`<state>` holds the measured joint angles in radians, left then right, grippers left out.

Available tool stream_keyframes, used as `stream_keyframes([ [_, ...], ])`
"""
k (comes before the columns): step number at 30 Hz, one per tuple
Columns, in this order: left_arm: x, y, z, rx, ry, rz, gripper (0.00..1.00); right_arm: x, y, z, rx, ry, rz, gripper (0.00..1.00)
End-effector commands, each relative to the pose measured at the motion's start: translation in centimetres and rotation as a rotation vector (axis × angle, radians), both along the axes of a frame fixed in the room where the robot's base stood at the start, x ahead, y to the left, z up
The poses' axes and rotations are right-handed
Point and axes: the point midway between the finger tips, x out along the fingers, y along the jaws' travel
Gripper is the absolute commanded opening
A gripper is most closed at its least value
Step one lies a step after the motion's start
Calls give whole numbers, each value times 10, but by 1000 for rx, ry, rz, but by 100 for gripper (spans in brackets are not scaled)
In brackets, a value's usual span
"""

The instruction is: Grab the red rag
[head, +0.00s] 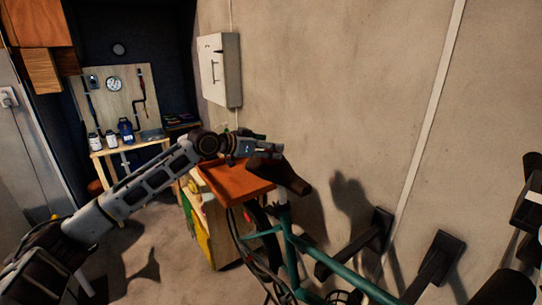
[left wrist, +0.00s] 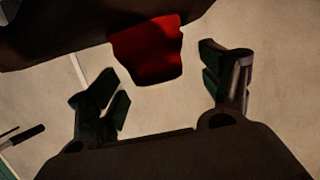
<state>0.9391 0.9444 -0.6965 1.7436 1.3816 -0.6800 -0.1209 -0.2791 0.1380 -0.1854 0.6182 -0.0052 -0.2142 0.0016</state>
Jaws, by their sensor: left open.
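The red rag (left wrist: 148,52) shows in the left wrist view, hanging below the edge of a dark brown bicycle saddle (left wrist: 60,35). In the head view I cannot make out the rag. It seems hidden by the saddle (head: 288,176) and my gripper. My left gripper (head: 262,146) is beside the far end of the saddle. In the left wrist view its two fingers (left wrist: 163,78) are spread apart, with the rag ahead between them and nothing held.
A teal bicycle frame (head: 345,275) stands under the saddle. An orange-brown tray-like top (head: 232,183) sits just left of it. A workbench (head: 135,142) with bottles is at the back left. A grey wall box (head: 219,70) hangs behind. Dark wall brackets (head: 440,260) stick out at right.

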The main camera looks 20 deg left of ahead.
Motion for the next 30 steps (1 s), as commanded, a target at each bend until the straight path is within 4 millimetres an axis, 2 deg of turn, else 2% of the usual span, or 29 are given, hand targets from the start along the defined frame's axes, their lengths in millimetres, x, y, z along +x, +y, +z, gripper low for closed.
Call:
stream_keyframes([
  [6, 7, -6, -3, 1, -1, 0, 79, -2, 7, 1, 7, 2, 0, 40],
  [20, 8, -6, -3, 1, 0, 0, 78, -3, 7, 1, 8, 3, 0, 40],
  [30, 7, -6, -3, 1, 0, 0, 34, -2, 7, 1, 8, 3, 0, 40],
])
